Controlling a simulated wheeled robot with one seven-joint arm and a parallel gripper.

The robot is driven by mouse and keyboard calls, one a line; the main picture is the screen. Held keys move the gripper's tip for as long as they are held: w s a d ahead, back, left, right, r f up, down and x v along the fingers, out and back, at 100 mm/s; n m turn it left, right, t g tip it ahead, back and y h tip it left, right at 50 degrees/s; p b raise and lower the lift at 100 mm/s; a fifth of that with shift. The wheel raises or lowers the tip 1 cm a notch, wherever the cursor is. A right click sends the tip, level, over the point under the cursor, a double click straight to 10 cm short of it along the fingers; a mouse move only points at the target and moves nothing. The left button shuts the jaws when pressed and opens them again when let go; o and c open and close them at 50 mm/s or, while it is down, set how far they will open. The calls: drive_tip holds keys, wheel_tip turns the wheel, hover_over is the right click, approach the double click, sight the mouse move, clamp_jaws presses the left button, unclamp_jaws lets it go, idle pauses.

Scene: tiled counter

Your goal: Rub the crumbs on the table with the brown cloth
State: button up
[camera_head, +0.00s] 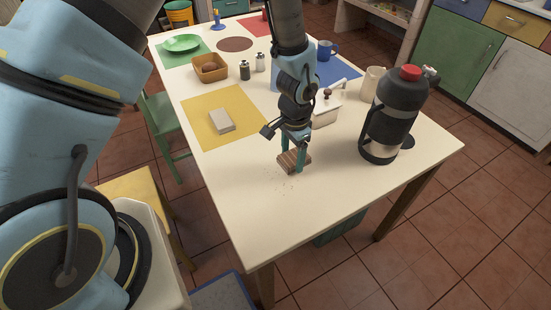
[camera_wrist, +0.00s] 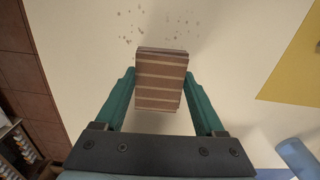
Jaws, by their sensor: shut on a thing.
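My gripper (camera_head: 290,164) is shut on the brown cloth (camera_head: 287,160), a folded block with lighter stripes. In the wrist view the cloth (camera_wrist: 161,82) sits between the two green fingers of my gripper (camera_wrist: 161,88). The crumbs (camera_head: 287,184) are small specks on the cream table (camera_head: 245,200), just in front of the cloth in the head view. In the wrist view the crumbs (camera_wrist: 135,22) lie just past the cloth's far end. I cannot tell whether the cloth touches the table.
A large dark flask (camera_head: 393,115) with a red top stands right of my gripper. A lidded white dish (camera_head: 326,112) is close behind it. A pale block (camera_head: 221,121) lies on a yellow mat (camera_head: 200,137) to the left. The table's near part is clear.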

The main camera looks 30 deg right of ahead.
drive_tip(key=shift+r+p, duration=1.5)
drive_tip(key=shift+r, duration=1.05)
drive_tip(key=w+a+n+b, duration=0.6)
drive_tip(key=w+n+b, duration=0.2)
drive_tip(key=n, duration=0.1)
drive_tip(key=n+b, duration=0.6)
drive_tip(key=n, duration=0.2)
approach(235, 162)
wheel_tip(235, 162, down, 7)
drive_tip(key=shift+r+p, duration=0.15)
drive_tip(key=shift+p, duration=0.6)
